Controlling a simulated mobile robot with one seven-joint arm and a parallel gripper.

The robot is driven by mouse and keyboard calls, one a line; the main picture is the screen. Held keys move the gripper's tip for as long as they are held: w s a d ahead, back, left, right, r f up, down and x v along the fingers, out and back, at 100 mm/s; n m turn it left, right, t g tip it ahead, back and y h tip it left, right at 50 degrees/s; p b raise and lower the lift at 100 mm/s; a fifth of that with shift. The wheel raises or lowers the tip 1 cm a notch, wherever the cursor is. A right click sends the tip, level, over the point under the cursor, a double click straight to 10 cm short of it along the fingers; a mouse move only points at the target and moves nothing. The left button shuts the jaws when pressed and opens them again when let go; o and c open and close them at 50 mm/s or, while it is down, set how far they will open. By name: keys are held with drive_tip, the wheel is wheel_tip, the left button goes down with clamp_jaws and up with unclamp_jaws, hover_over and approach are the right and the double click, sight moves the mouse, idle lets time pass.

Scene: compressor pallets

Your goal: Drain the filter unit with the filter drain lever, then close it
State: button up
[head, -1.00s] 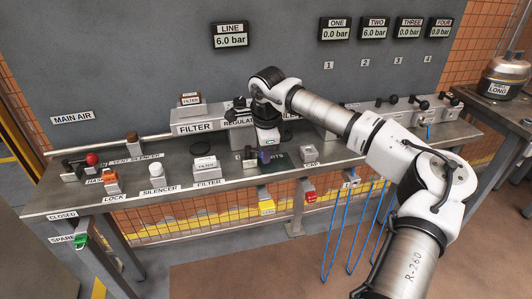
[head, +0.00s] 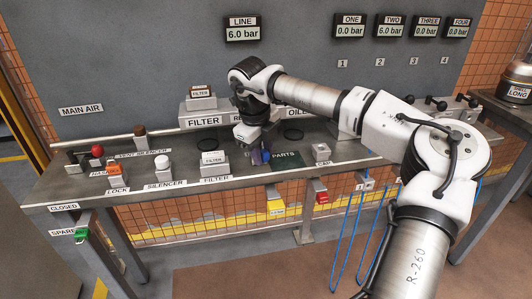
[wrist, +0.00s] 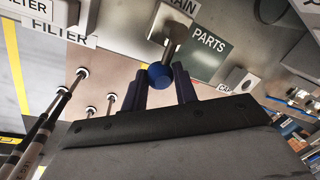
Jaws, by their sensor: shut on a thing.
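The filter drain lever shows in the wrist view as a short metal stem with a blue ball knob (wrist: 160,75), below a grey block lettered "DRAIN" (wrist: 184,7). My gripper (wrist: 165,80) is shut on the knob, with a dark finger on each side of it. In the head view my gripper (head: 259,155) is at the bench front, left of the green PARTS mat (head: 287,162); its fingers hide most of the lever there. The filter unit's grey housing, with its FILTER label (head: 205,121), stands behind and left of my gripper.
A small FILTER block (head: 213,163), a white silencer knob (head: 163,162) and an orange lock (head: 117,175) stand left on the bench. A yellow tag (head: 275,195) and red tag (head: 320,191) hang along the front edge. LINE reads 6.0 bar (head: 243,33).

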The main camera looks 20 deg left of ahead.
drive_tip(key=shift+s+a+m, duration=0.15)
drive_tip(key=shift+a+m, duration=0.05)
drive_tip(key=shift+m, duration=0.2)
idle(0.3)
drive_tip(key=o, duration=1)
drive_tip(key=shift+c, duration=0.2)
wheel_tip(320, 180, up, 14)
drive_tip(key=s+a, duration=0.1)
drive_tip(key=s, duration=0.1)
drive_tip(key=shift+s+f, duration=0.2)
drive_tip(key=shift+s, duration=0.05)
